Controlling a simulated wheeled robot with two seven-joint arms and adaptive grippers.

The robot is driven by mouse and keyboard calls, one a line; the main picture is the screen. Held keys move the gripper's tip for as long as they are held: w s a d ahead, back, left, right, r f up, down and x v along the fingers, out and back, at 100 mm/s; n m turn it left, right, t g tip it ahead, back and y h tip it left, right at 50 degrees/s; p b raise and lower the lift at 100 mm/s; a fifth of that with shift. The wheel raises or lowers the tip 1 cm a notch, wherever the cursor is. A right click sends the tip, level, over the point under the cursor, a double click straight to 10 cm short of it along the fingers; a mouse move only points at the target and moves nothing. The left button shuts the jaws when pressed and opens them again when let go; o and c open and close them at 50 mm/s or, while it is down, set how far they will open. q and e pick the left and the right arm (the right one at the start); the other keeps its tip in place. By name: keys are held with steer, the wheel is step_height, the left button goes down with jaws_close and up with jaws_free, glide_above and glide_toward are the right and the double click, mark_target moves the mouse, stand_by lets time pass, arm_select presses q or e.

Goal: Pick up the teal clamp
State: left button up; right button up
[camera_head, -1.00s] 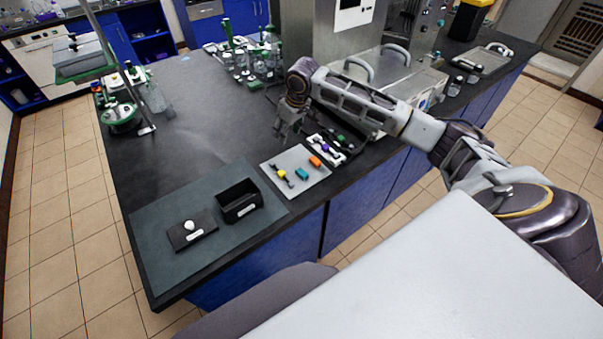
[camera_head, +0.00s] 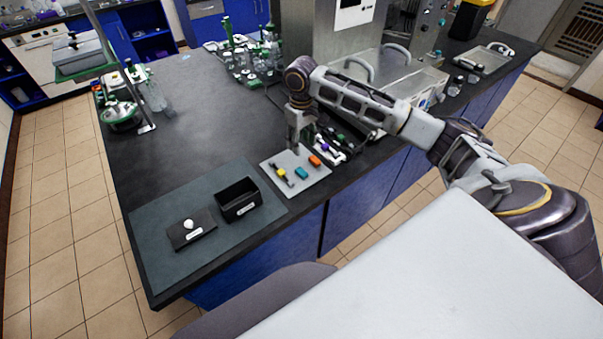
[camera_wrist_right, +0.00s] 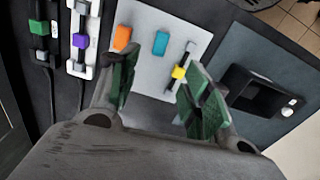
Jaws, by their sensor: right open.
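The teal clamp (camera_head: 302,172) lies on a light grey mat (camera_head: 314,186) near the counter's front edge, between an orange clamp (camera_head: 315,160) and a yellow clamp (camera_head: 281,173). In the right wrist view the teal clamp (camera_wrist_right: 161,43) lies beyond the fingertips, roughly in line with the gap between them. My right gripper (camera_head: 297,148) is above the mat's back edge, pointing down. Its green-padded fingers (camera_wrist_right: 158,92) are spread apart with nothing between them. My left gripper is not in view.
Glassware (camera_head: 250,62) stands at the back. The counter's left middle is clear.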

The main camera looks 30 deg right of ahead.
glide_above(301, 171)
steer(key=shift+f, duration=4.35)
steer(key=shift+w+f+p, duration=0.15)
steer(key=shift+f+p, duration=0.55)
steer(key=shift+f, duration=1.9)
steer(key=c, duration=0.8)
